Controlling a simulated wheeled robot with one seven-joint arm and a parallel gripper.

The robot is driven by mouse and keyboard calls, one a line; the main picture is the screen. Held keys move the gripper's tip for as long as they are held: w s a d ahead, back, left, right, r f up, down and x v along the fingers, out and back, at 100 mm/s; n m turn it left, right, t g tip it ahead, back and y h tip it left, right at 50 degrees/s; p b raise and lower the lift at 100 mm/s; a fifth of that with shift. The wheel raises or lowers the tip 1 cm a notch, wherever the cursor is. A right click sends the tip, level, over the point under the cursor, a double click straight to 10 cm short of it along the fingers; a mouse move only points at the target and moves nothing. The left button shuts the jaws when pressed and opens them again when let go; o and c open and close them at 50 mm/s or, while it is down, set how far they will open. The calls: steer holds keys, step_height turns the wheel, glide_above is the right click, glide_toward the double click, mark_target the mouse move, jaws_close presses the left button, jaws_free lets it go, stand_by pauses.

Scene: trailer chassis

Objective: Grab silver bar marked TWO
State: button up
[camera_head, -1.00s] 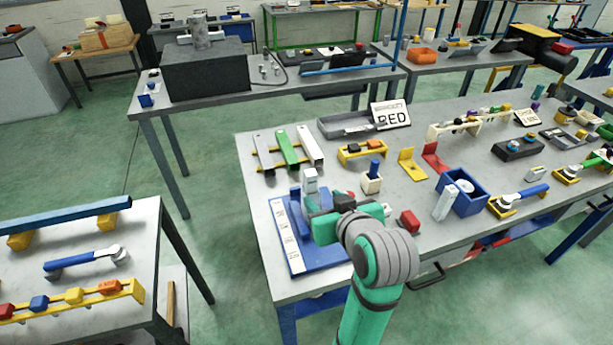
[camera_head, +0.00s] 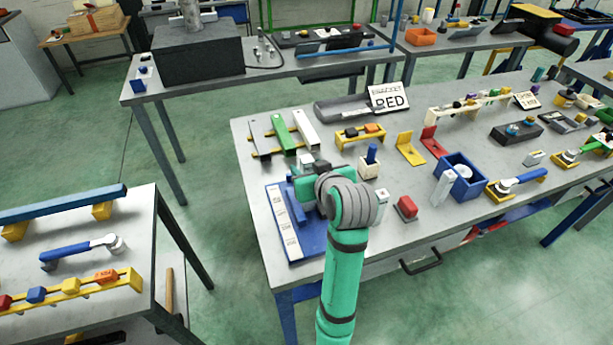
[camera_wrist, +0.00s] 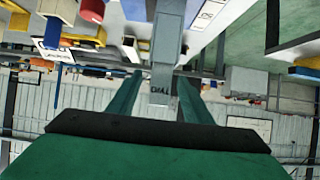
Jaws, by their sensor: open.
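In the wrist view, a grey-silver bar (camera_wrist: 168,45) runs down from the top edge. Its near end carries dark lettering that looks like TWO, seen inverted. The two green fingers of my gripper (camera_wrist: 160,98) stand on either side of the bar's end, with gaps visible, so the gripper is open around or just short of it. In the head view, my gripper (camera_head: 308,178) is above the blue fixture (camera_head: 305,245) at the table's left front. A pale block top (camera_head: 306,160) shows just behind it. My own arm hides most of the bar there.
Silver, green (camera_head: 283,133) and white (camera_head: 306,130) bars lie on a yellow rack behind my gripper. A sign (camera_head: 388,98) stands behind.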

steer(key=shift+w+a+f, duration=0.2)
steer(key=shift+w+f, duration=0.1)
steer(key=shift+w, duration=0.2)
jaws_close()
steer(key=shift+w, duration=0.15)
